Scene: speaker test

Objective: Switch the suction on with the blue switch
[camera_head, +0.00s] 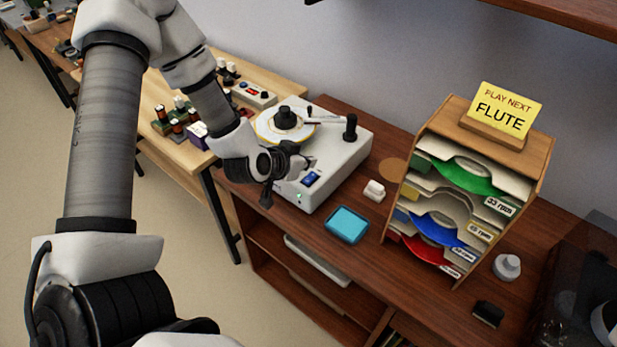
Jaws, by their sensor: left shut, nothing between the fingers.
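The blue switch (311,179) is on the front of a white machine (335,160) on the brown wooden table. A small green light (299,196) shows below it. A disc with a yellowish rim (265,126) and a black knob (286,118) sits on top of the machine. My left gripper (285,178) is shut and empty, close to the left of the blue switch. I cannot tell whether it touches the machine. My left wrist hides part of the machine's left side. My right gripper is not in view.
A wooden rack (541,170) of coloured sleeves stands right of the machine, with a yellow "PLAY NEXT FLUTE" sign (505,108) on top. A blue tray (347,224) and a small white block (374,190) lie in front. A lighter bench (160,90) with parts is at left.

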